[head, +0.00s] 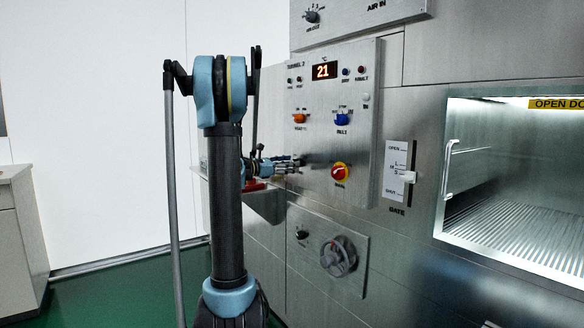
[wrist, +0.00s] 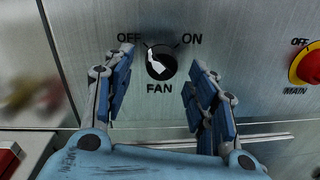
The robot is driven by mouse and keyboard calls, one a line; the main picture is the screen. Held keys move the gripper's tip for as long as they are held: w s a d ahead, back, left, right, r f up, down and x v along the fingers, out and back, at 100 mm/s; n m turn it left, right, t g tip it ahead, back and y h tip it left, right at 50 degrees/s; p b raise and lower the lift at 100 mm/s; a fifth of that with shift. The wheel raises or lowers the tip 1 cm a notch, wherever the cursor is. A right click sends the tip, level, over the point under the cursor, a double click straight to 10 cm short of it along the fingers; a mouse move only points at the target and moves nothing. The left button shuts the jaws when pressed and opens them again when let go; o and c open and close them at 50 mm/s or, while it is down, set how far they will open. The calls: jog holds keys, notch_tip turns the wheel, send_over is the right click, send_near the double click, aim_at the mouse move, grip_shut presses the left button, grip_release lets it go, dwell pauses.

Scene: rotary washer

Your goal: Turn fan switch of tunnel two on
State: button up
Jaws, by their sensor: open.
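The fan switch (wrist: 161,63) is a round black knob with a white pointer, on a steel panel (wrist: 245,50) marked OFF, ON and FAN. Its pointer tilts up and left, towards OFF. My gripper (wrist: 163,66) is open, its blue fingers on the left and right of the knob with gaps between. In the head view my gripper (head: 297,163) is at the left edge of the TUNNEL 2 panel (head: 318,120), where it hides the fan switch. Contact with the panel cannot be told.
The red and yellow MAIN switch (wrist: 308,66) is right of the fan switch. Orange (head: 299,118) and blue (head: 342,118) knobs sit above. A handwheel (head: 338,256) is below, and a gate lever (head: 408,177) and lit chamber (head: 515,180) are to the right.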

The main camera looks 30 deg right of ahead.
jog(key=shift+d, duration=1.1)
jog(key=c, duration=1)
jog(key=shift+c, duration=0.2)
jog(key=shift+s+a+r+m+t+y, duration=0.1)
jog(key=shift+m+t+y, duration=0.2)
jog(key=shift+m, duration=3.95)
jog(key=shift+m+t+y, duration=0.1)
jog(key=shift+m+t, duration=0.3)
jog(key=shift+m, duration=3.85)
